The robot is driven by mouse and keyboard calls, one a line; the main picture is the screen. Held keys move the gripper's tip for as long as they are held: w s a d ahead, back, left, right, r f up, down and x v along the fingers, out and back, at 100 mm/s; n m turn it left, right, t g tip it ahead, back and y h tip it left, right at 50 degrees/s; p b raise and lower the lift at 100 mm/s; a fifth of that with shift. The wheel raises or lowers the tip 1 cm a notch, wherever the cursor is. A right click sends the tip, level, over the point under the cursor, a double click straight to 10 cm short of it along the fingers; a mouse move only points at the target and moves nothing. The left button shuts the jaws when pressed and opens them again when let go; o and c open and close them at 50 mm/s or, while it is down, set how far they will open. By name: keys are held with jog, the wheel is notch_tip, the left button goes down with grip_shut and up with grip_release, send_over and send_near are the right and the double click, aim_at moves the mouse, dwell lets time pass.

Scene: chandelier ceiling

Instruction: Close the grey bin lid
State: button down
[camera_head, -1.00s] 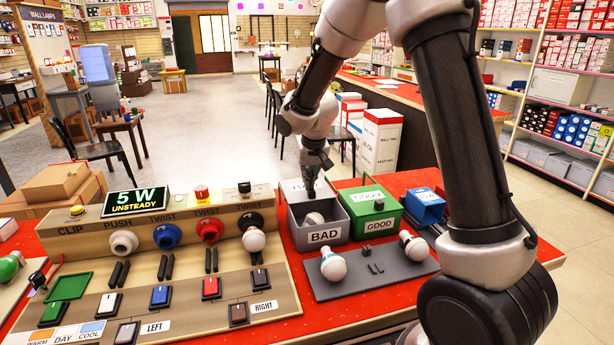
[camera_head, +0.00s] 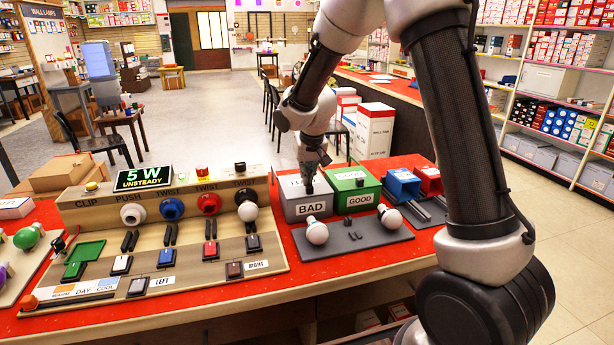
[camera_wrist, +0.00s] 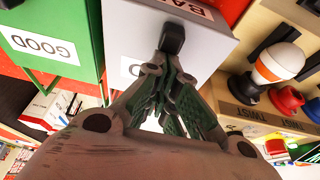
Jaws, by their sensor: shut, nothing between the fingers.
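The grey bin (camera_head: 290,211) with the BAD label stands on the red table, and its grey lid (camera_head: 289,186) lies down over the top. The inside of the bin is hidden. In the wrist view the pale lid (camera_wrist: 128,40) carries a partly covered label and a black knob (camera_wrist: 173,38). My gripper (camera_head: 309,188) is shut and empty, pointing down at the lid. In the wrist view my gripper (camera_wrist: 172,72) is right beside the knob; I cannot tell if it touches.
A green GOOD bin (camera_head: 358,201) stands close on the right, its lid down. A bulb tester panel (camera_head: 190,225) reading 5 W is on the left. Two white bulbs (camera_head: 317,231) lie on a grey tray (camera_head: 350,243) in front. Blue (camera_head: 402,184) and red bins stand farther right.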

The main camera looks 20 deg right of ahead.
jog(key=shift+s+f, duration=0.2)
jog(key=shift+s, duration=0.05)
jog(key=shift+w, duration=0.1)
